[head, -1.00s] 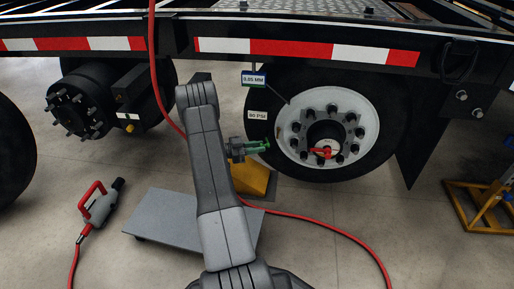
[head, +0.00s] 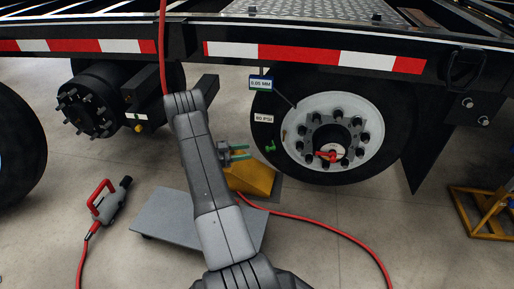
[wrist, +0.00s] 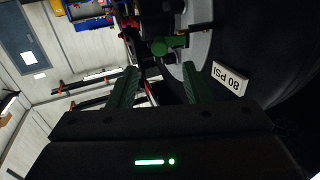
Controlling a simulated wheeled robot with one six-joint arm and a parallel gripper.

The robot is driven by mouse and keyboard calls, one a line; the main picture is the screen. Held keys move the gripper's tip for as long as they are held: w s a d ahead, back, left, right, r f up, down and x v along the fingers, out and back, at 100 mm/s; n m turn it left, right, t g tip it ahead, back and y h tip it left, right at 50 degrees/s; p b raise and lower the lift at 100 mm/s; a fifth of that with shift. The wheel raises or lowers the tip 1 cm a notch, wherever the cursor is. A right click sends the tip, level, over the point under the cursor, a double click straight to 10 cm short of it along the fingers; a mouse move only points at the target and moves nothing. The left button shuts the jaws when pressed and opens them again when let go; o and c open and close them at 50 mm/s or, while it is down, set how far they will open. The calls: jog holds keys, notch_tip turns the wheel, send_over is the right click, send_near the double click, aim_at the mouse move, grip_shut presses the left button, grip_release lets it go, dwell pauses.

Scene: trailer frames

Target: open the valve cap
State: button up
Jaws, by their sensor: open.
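A small green piece, which looks like the valve cap (head: 270,146), shows against the lower left of the black tire (head: 272,105). In the wrist view the green piece (wrist: 168,45) is ahead of my gripper, beyond the fingertips, with a thin part sticking out to one side. My gripper (head: 246,152) is to the left of the cap, with a gap between them. Its two green fingers (wrist: 158,80) are apart and nothing is between them. I cannot tell whether the cap sits on its stem.
The white wheel rim (head: 300,125) has a red part at its hub. A yellow wheel chock (head: 252,180) stands below my gripper. A red hose (head: 335,235) crosses the floor. A grey plate (head: 165,222) and a red-handled tool (head: 108,203) lie at the left.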

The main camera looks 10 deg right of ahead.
aim_at(268, 151)
jog(key=a, duration=0.3)
jog(key=a+p, duration=0.1)
jog(key=a, duration=0.1)
jog(key=shift+s+a, duration=0.2)
jog(key=shift+a, duration=0.2)
jog(key=d+b, duration=0.4)
jog(key=d, duration=0.9)
jog(key=shift+w+d, duration=0.4)
jog(key=shift+w, duration=0.05)
jog(key=a+p, duration=0.4)
jog(key=a, duration=1)
jog(key=shift+s+d+n+t+y+b, duration=0.25)
jog(key=shift+d+n+t+b, duration=0.6)
jog(key=shift+d, duration=1.8)
jog(key=shift+s+d+n+t+y+b, duration=0.15)
jog(key=shift+d+n+t+y+b, duration=0.25)
jog(key=shift+d+t, duration=1.5)
jog(key=shift+s+d+n+t+y+b, duration=0.3)
jog(key=shift+d+n+b, duration=0.45)
jog(key=shift+d, duration=2.6)
